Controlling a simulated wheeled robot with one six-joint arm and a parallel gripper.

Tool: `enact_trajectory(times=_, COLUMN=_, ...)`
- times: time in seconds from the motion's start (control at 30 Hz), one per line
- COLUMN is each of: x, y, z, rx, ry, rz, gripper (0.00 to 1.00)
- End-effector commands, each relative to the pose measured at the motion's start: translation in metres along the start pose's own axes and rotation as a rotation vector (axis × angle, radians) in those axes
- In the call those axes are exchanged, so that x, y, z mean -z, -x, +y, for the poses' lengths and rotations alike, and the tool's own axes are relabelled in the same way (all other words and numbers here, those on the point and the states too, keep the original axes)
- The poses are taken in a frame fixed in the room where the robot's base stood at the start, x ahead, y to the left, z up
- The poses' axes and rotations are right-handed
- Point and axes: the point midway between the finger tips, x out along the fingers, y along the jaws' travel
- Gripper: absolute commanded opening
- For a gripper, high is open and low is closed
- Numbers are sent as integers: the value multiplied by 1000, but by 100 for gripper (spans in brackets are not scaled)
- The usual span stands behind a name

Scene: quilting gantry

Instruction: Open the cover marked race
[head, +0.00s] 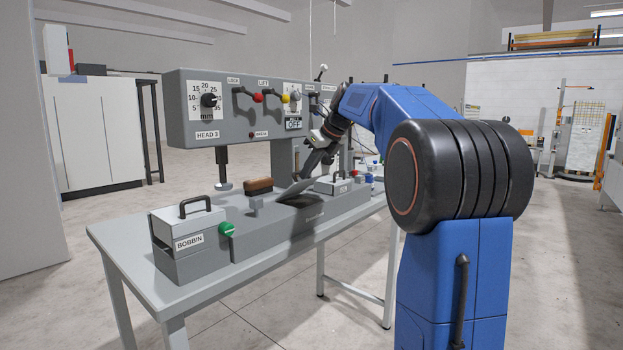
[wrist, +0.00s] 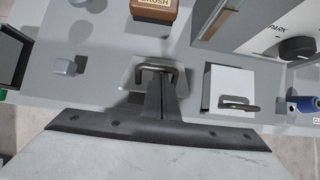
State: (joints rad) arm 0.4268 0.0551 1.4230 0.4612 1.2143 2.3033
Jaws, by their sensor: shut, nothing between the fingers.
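My gripper (head: 308,172) is over the middle of the machine bed. In the wrist view my gripper (wrist: 160,82) is shut and empty, with its fingertips at a dark loop handle (wrist: 155,68). I cannot tell whether they touch it or reach into it. In the head view a flat grey plate (head: 293,191) stands tilted up from the bed below the fingers. It looks like a partly raised cover. Right of it is a pale lidded box (head: 334,184) with a dark handle, also in the wrist view (wrist: 228,80). Its label is too small to read, and no race marking is legible.
A box marked BOBBIN (head: 188,222) with a closed, handled lid and a green knob (head: 227,229) stand at the left. A brush (head: 258,185) lies behind the plate. The control panel (head: 225,105) with levers overhangs the bed. The table (head: 120,240) front edge is clear.

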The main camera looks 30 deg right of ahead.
Motion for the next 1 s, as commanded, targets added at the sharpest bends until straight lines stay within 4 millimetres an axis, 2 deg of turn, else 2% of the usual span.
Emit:
enact_trajectory(times=0.5, x=-60, y=-10, z=0, rx=-1, ry=1, rz=-1, gripper=0)
enact_trajectory(times=0.7, x=-73, y=-16, z=0, rx=0, ry=1, rz=0, gripper=0)
enact_trajectory(times=1.0, x=-83, y=-22, z=0, rx=0, ry=1, rz=0, gripper=0)
